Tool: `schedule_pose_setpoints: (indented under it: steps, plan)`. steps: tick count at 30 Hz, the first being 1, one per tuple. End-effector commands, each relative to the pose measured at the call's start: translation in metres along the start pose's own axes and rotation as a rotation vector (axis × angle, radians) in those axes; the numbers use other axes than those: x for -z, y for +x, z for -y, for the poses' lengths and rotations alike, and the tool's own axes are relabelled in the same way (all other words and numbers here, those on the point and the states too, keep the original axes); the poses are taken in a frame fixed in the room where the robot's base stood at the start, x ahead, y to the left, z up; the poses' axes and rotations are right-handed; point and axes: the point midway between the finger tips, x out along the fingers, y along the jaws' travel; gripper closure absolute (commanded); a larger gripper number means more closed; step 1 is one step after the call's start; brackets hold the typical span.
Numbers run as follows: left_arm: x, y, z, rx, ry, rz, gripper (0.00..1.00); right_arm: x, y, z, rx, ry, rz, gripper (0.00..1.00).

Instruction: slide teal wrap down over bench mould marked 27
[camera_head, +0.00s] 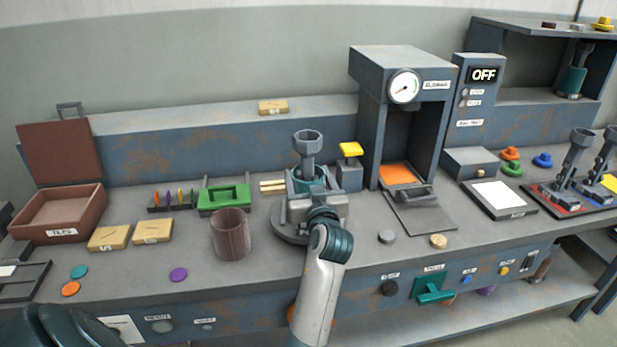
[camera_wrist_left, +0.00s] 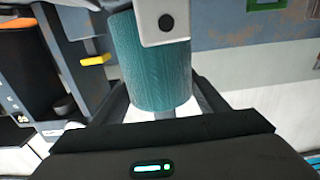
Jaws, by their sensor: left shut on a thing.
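The grey bench mould (camera_head: 307,143) stands upright on a round grey base at the bench's middle, its flared octagonal top bare. The teal wrap (camera_head: 318,182) sits low at the mould, largely hidden behind my left gripper (camera_head: 311,190). In the left wrist view the ribbed teal wrap (camera_wrist_left: 148,65) lies between the dark fingers of my left gripper (camera_wrist_left: 160,92), which is shut on it. The mark 27 is not readable. My right gripper is not in view.
A brown cup (camera_head: 231,236) and a green tray (camera_head: 223,200) stand left of the base. A yellow-topped post (camera_head: 350,150) and the gauge press (camera_head: 402,62) stand close right. More moulds (camera_head: 575,155) stand at the far right.

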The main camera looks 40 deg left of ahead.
Motion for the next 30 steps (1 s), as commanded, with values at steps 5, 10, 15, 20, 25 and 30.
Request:
schedule_pose_setpoints:
  steps: [5, 10, 15, 20, 25, 30]
  plan:
    - [-0.0014, 0.0008, 0.0002, -0.001, 0.0, -0.001, 0.56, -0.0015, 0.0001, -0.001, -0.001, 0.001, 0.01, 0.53]
    - [-0.0012, 0.0008, 0.0002, -0.001, 0.0, -0.001, 0.56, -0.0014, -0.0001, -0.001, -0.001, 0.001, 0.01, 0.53]
    - [-0.0013, 0.0006, 0.0, -0.001, -0.001, -0.001, 0.56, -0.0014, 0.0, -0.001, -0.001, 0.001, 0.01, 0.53]
    - [-0.0011, -0.0003, -0.0002, -0.001, -0.002, -0.001, 0.56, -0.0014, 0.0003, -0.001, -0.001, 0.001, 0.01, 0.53]
    - [-0.001, -0.0002, 0.0, -0.001, -0.001, -0.001, 0.56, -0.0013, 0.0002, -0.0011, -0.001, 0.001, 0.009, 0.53]
    - [-0.0011, -0.0002, 0.0, -0.001, -0.001, -0.001, 0.12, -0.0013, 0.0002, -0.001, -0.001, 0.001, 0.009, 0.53]
